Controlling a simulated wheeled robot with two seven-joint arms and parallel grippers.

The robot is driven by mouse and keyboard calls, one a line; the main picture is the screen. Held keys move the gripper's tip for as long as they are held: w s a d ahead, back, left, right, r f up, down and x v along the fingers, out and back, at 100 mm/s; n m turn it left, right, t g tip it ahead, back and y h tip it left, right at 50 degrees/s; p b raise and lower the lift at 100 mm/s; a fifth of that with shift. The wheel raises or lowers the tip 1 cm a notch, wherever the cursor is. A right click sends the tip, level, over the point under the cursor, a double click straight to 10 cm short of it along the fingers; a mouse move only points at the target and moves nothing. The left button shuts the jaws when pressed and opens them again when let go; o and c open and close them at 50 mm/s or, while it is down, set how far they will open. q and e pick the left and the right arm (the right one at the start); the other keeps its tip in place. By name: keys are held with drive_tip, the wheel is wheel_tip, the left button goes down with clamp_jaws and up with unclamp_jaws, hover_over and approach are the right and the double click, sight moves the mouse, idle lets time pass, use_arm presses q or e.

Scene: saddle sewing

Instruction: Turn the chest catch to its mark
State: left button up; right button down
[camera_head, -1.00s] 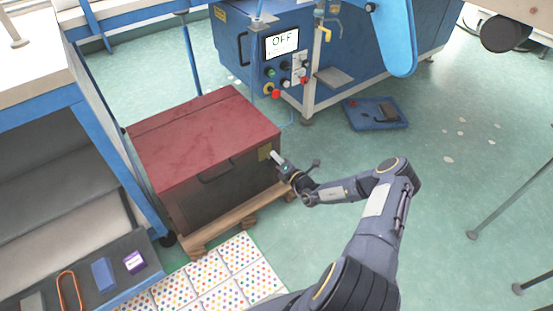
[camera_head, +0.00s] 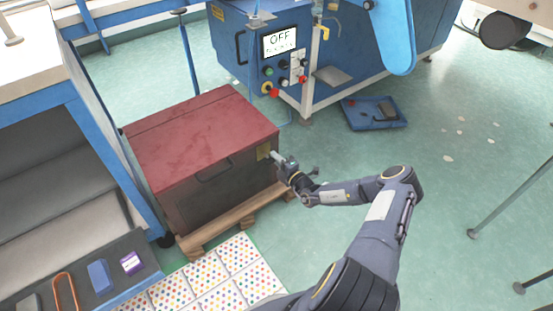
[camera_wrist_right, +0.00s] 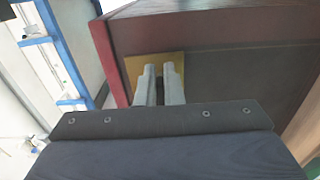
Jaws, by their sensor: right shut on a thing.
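The chest (camera_head: 205,155) has a dark red lid and a dark brown body and stands on a wooden pallet. A yellowish catch plate (camera_head: 263,151) sits on its front near the right corner. The plate also shows in the right wrist view (camera_wrist_right: 133,66). My right gripper (camera_head: 275,156) reaches the plate from the right. In the right wrist view its two fingers (camera_wrist_right: 160,72) are close together in front of the plate, shut on the catch. The catch itself and its mark are hidden by the fingers. My left gripper is not in view.
The wooden pallet (camera_head: 228,222) juts out under the chest. A blue tray (camera_head: 374,113) lies on the floor to the right. A blue-framed bench (camera_head: 95,120) stands close on the left.

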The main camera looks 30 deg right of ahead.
idle(0.3)
drive_tip(key=c, duration=1.6)
unclamp_jaws()
drive_tip(key=shift+o, duration=0.2)
drive_tip(key=s+p, duration=0.2)
drive_tip(key=s, duration=0.5)
drive_tip(key=shift+s+d, duration=0.25)
drive_tip(key=shift+s, duration=0.15)
